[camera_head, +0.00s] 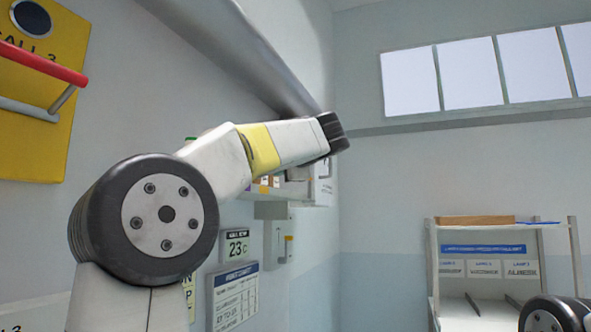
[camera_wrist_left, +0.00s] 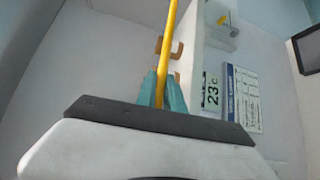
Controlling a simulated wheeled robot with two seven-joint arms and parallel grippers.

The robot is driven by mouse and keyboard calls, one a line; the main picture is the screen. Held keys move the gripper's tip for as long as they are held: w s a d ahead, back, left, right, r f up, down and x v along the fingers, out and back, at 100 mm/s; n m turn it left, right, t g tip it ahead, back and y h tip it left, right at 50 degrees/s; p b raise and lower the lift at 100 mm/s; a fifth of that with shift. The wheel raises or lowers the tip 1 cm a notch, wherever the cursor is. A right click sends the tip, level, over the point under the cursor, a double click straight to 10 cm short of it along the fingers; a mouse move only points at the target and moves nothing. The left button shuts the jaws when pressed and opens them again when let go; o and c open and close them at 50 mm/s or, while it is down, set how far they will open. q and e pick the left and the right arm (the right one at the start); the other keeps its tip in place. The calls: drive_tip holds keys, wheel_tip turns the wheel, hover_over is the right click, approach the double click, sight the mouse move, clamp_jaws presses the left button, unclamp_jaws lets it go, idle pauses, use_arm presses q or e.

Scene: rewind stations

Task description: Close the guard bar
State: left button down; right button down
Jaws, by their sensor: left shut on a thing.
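In the left wrist view, a thin yellow bar (camera_wrist_left: 169,40) runs from the top edge down between the teal fingertips of my left gripper (camera_wrist_left: 162,90). The gripper is shut on this bar, which looks like the guard bar. The bar's far end is out of the picture. In the head view my left arm reaches up and to the right, and its gripper does not show. My right gripper is in neither view. A red bar (camera_head: 38,62) stands out from a yellow panel (camera_head: 40,150) at the far left of the head view.
A temperature sign (camera_head: 236,246) and a white notice board (camera_head: 235,297) are on the wall beside my left arm. A grey box (camera_head: 279,241) is mounted near them. A shelf rack (camera_head: 433,262) stands at the right.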

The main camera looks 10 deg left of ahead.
use_arm(q)
drive_tip(key=shift+a+n, duration=0.25)
drive_tip(key=shift+n, duration=0.05)
drive_tip(key=shift+g, duration=0.3)
drive_tip(key=c, duration=1.5)
unclamp_jaws()
drive_tip(key=shift+a, duration=0.1)
drive_tip(key=shift+o, duration=0.2)
drive_tip(key=shift+h, duration=0.3)
drive_tip(key=v, duration=0.7)
drive_tip(key=shift+s+d, duration=0.3)
